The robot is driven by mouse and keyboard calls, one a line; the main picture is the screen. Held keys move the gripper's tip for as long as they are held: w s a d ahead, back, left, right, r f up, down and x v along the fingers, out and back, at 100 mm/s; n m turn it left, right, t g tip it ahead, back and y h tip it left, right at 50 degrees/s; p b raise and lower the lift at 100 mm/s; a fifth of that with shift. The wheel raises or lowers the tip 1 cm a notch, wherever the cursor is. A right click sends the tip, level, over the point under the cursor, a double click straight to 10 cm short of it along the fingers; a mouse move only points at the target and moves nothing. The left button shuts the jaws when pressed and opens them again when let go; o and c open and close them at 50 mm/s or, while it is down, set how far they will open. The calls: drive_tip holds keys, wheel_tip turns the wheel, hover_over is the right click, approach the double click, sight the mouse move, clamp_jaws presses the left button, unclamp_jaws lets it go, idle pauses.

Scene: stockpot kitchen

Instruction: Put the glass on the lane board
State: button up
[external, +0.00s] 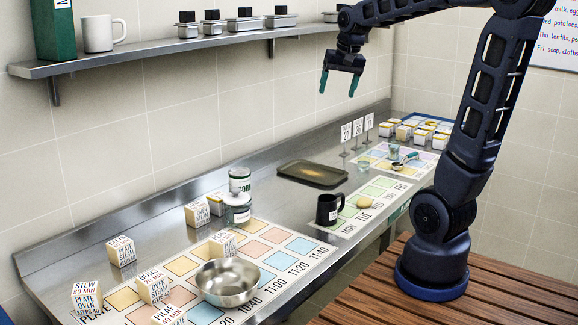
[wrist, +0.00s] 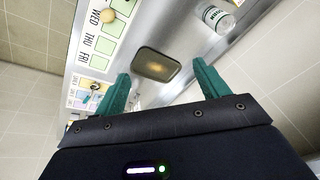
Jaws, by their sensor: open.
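My gripper (external: 338,86) is open and empty, high above the steel counter, with its fingers pointing down. In the wrist view its two green fingers (wrist: 160,76) stand apart with the tray visible between them. A small clear glass (external: 393,152) stands at the far part of the counter on a pastel board (external: 380,150), which I take for the lane board. Another clear, glass-like item (external: 364,167) is at that board's near left edge. Small items there are hard to tell apart. In the wrist view the board (wrist: 76,98) is partly hidden by my gripper.
A dark tray (external: 313,174) lies left of the pastel board. Number signs (external: 357,129) and several small tubs (external: 415,130) stand behind it. A black mug (external: 329,209) stands by the weekday board (external: 372,198). A steel bowl (external: 227,281) and labelled blocks are nearer. A shelf (external: 150,52) runs above.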

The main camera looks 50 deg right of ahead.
drive_tip(key=s+a+f+n, duration=0.2)
drive_tip(key=s+a+n, duration=0.2)
drive_tip(key=s+a, duration=0.2)
drive_tip(key=s+a+f+n+t, duration=0.1)
drive_tip(key=s+a+f+n, duration=0.2)
drive_tip(key=s+a, duration=0.4)
drive_tip(key=s+n, duration=0.1)
drive_tip(key=s, duration=0.2)
drive_tip(key=shift+a+f+n, duration=0.2)
drive_tip(key=shift+n, duration=0.1)
